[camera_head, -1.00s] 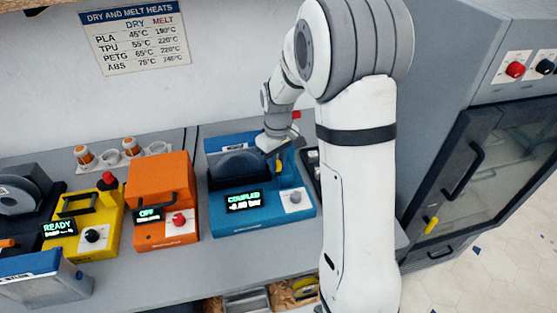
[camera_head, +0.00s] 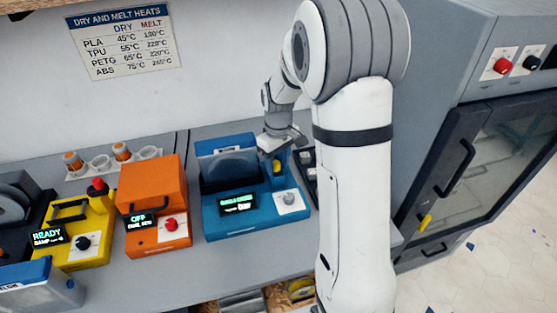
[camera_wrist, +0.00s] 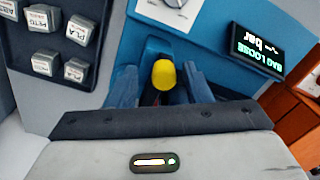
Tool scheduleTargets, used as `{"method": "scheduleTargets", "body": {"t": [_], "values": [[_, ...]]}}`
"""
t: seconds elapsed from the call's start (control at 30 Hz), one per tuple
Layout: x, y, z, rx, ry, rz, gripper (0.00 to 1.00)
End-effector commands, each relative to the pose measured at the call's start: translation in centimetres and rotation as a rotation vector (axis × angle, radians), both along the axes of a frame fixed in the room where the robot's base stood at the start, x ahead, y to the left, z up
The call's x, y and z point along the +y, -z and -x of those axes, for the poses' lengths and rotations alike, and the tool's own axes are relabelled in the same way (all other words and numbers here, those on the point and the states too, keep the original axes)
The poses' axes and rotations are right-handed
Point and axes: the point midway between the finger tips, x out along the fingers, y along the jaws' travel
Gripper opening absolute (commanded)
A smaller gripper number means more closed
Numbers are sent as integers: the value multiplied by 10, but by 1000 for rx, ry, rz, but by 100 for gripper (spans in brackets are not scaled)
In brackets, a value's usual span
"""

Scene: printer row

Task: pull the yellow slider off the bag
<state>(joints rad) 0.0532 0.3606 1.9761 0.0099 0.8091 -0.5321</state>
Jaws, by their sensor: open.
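The yellow slider (camera_head: 277,168) sits at the right side of the blue machine (camera_head: 263,225); its rounded yellow end (camera_wrist: 164,74) shows in the wrist view. A dark rounded shape, probably the bag (camera_head: 232,170), stands in the machine, partly hidden. My gripper (camera_head: 276,150) is over the machine's right side, beside the slider. In the wrist view my gripper (camera_wrist: 161,78) is open, with one finger on each side of the yellow end and visible gaps between. The machine's display (camera_wrist: 257,50) reads "BAG LOOSE" and "-.-- bar".
An orange machine (camera_head: 150,190) and a yellow machine (camera_head: 80,228) stand to the left. A rack of labelled blocks (camera_wrist: 55,45) lies beside the blue machine. A grey cabinet (camera_head: 440,100) stands right of my arm. The bench front is mostly clear.

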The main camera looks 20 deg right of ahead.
Motion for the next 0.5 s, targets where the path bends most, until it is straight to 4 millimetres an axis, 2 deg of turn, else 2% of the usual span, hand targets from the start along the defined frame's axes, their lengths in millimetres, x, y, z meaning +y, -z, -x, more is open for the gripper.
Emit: {"method": "scheduleTargets", "body": {"t": [0.17, 0.5], "values": [[0, -8, 0, -1, 0, 0, 45], [0, -63, -1, -4, 0, 0, 45]]}}
